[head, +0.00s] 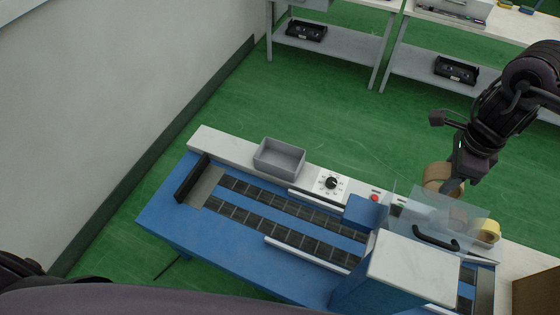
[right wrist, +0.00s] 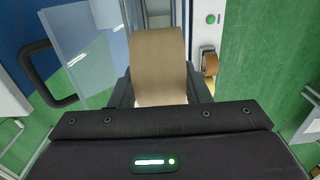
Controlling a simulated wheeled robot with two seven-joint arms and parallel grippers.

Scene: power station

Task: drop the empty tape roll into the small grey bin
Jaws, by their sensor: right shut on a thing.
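The empty tape roll (head: 436,174) is a brown cardboard ring. My right gripper (head: 452,185) is shut on it and holds it above the machine's back ledge, right of the middle. In the right wrist view the roll (right wrist: 158,62) stands up between the fingers (right wrist: 160,92). The small grey bin (head: 279,163) is an open rectangular box on the white back ledge of the blue machine, well left of the gripper. It looks empty. My left gripper is not in view.
A clear guard panel with a black handle (head: 435,240) stands close to the right gripper. A yellow tape roll (head: 489,231) is on the ledge at the right. A dial (head: 331,183) and red button (head: 375,198) lie between bin and gripper. Shelves (head: 335,42) stand behind.

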